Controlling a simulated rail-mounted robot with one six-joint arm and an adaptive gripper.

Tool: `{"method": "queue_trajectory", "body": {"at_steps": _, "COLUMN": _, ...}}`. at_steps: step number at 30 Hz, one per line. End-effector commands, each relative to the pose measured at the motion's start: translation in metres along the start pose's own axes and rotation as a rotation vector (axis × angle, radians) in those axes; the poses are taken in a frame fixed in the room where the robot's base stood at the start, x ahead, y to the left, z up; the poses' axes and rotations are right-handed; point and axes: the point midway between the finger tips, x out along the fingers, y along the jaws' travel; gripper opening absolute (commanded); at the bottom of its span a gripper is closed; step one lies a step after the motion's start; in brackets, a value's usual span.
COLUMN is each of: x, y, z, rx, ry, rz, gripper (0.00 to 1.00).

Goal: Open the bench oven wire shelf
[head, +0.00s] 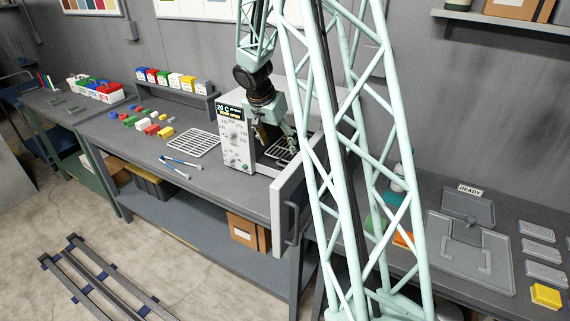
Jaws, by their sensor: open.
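The bench oven (235,137) stands on the grey workbench, with a white dial panel and a small display on its left front. Its door (289,208) is swung open toward the front, with a dark handle on its outer face. The wire shelf (281,152) shows partly inside the dark oven chamber, low down. My gripper (276,138) is open and points down at the oven mouth, over or just in front of the shelf. My arm hides the oven's upper front, and I cannot tell whether the fingers touch the shelf.
A loose wire rack (193,142) and blue-handled tongs (180,165) lie left of the oven. Coloured blocks (152,129) lie farther left, with small bins (172,79) on a riser behind. The open door juts past the bench front. A right-hand bench holds a grey plate (467,250).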

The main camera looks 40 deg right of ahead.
Motion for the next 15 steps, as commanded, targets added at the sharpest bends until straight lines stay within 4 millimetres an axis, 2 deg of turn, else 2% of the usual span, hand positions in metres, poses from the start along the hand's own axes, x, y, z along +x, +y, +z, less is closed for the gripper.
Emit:
{"method": "queue_trajectory", "body": {"at_steps": 8, "x": 0.013, "y": 0.0, "z": 0.0, "rx": 0.0, "ry": 0.0, "rz": 0.001, "gripper": 0.64}}
{"method": "queue_trajectory", "body": {"at_steps": 15, "x": 0.035, "y": 0.0, "z": 0.0, "rx": -0.001, "ry": -0.001, "rz": 0.001, "gripper": 0.64}}
